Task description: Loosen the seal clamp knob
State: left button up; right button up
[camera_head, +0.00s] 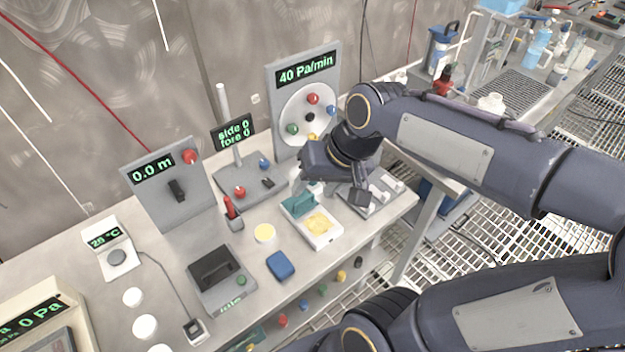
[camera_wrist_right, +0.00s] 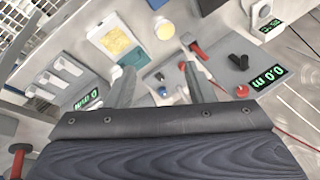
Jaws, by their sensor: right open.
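No knob is labelled as the seal clamp knob, so I cannot tell which one it is. The upright 40 Pa/min panel (camera_head: 328,86) carries a white disc with red, blue, green and yellow knobs. A grey plate (camera_head: 379,203) with several white handles lies under and right of my right gripper (camera_head: 331,192), partly hidden by it. The plate also shows at left in the wrist view (camera_wrist_right: 45,88). My right gripper hangs above the bench, its jaws apart with nothing between them. In the wrist view its fingers (camera_wrist_right: 158,82) frame a grey base with small knobs. My left gripper is out of view.
A teal and yellow tray (camera_head: 321,236) lies just below the right gripper. The side/fore sign (camera_head: 233,132), a red-handled tool (camera_head: 230,207), a 0.0 m panel (camera_head: 153,200) and a black-handled box (camera_head: 226,290) stand to its left. The bench is crowded.

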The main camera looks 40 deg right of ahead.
jog(key=w+d+f+m+g+h+b, duration=0.1)
jog(key=w+d+f+m, duration=0.1)
jog(key=w+d+f, duration=0.2)
jog(key=w+d+f+m+g+b, duration=0.1)
jog(key=w+d+f+m+b, duration=0.1)
jog(key=w+d+f, duration=0.2)
jog(key=w+d+f+m+g+h+b, duration=0.1)
jog(key=w+d+f+m+g, duration=0.1)
jog(key=w, duration=0.7)
jog(key=shift+w+d+f+m+h+b, duration=0.15)
jog(key=shift+d+f+m, duration=0.1)
jog(key=shift+d+f, duration=0.4)
jog(key=shift+w+d+f+m+h+b, duration=0.15)
jog(key=shift+d+f+m, duration=0.2)
jog(key=shift+f, duration=0.45)
notch_tip(320, 180, down, 8)
jog(key=shift+r, duration=0.15)
pick_arm(q)
notch_tip(320, 180, down, 6)
jog(key=shift+r, duration=0.25)
pick_arm(e)
jog(key=shift+d, duration=0.1)
jog(key=c, duration=1)
